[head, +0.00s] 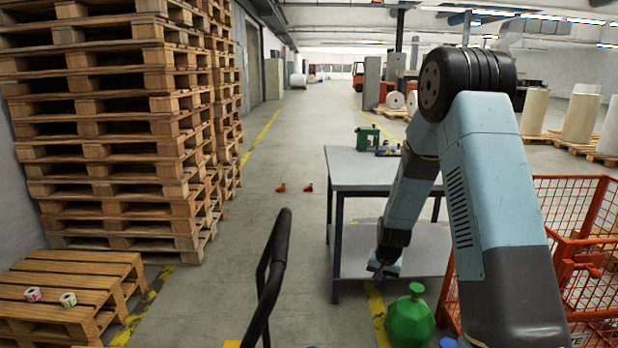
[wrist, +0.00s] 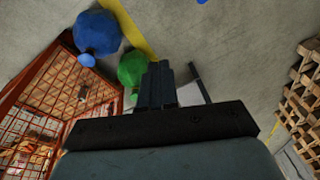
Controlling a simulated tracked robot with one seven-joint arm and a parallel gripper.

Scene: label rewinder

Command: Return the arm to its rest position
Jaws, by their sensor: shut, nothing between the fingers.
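My arm rises at the right of the head view, bends at a dark elbow joint and hangs down in front of the table. My gripper (head: 379,270) is at its lower end, beside the table's lower shelf and above the floor. In the wrist view my gripper (wrist: 157,70) is shut and empty, its fingers together. The upper arm hides part of the table and the red cage behind it.
A grey table (head: 365,170) bears a green device (head: 367,137). A green container (head: 410,320) and an orange-red mesh cage (head: 590,235) stand near my arm. A blue round container (wrist: 97,33) shows in the wrist view. Pallet stacks (head: 110,130) stand left; the aisle is mostly clear.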

